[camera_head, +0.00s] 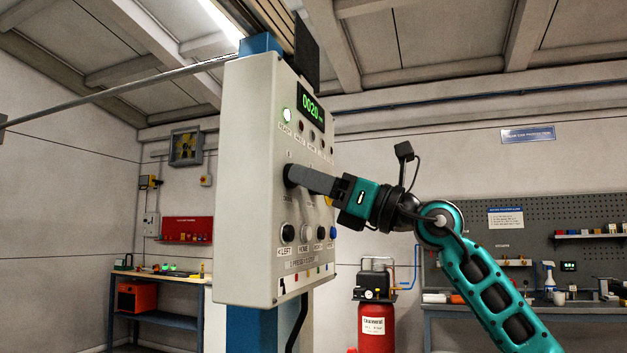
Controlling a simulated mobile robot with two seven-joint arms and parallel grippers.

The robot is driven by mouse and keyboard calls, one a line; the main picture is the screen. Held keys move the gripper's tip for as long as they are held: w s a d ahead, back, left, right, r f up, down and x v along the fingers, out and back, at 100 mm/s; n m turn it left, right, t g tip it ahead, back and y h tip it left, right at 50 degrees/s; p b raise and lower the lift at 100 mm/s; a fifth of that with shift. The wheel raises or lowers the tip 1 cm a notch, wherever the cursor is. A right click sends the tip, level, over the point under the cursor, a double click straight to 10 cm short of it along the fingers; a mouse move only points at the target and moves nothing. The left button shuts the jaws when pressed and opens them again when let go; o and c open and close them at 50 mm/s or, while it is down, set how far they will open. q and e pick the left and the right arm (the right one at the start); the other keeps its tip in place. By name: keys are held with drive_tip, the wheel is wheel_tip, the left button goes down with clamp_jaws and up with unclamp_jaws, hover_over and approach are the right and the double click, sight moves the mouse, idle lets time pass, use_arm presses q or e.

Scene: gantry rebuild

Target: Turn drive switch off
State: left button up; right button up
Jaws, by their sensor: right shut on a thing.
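The grey control box (247,190) hangs in the middle of the head view, with its button face turned to the right. The drive switch (291,175) is a dark round knob at mid-height on that face, mostly hidden by the gripper. My right gripper (302,178) reaches in from the right and is shut on the knob. The fingers hide the knob's pointer and most of its label. My left gripper is not in view.
Dark buttons (288,233) sit in a row below the knob, close under the gripper. A blue column (256,331) stands behind the box. A red tank (375,327), a workbench (560,309) and a shelf table (160,318) stand farther back. Open air surrounds my right arm.

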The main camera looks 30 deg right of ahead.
drive_tip(key=shift+w+d+r+n+g+y+p, duration=0.15)
drive_tip(key=shift+n+g+p, duration=1.05)
drive_tip(key=shift+n, duration=2.45)
drive_tip(key=shift+w+d+r+n+g+y+p, duration=0.2)
drive_tip(key=shift+n+g+p, duration=0.55)
drive_tip(key=shift+n+g, duration=2)
drive_tip(key=shift+s+r+n+g+y+p, duration=0.1)
drive_tip(key=shift+n+g+y+p, duration=0.55)
drive_tip(key=shift+n, duration=3.95)
drive_tip(key=shift+h+p, duration=0.3)
drive_tip(key=shift+h, duration=0.1)
drive_tip(key=o, duration=1.1)
drive_tip(key=shift+c, duration=0.2)
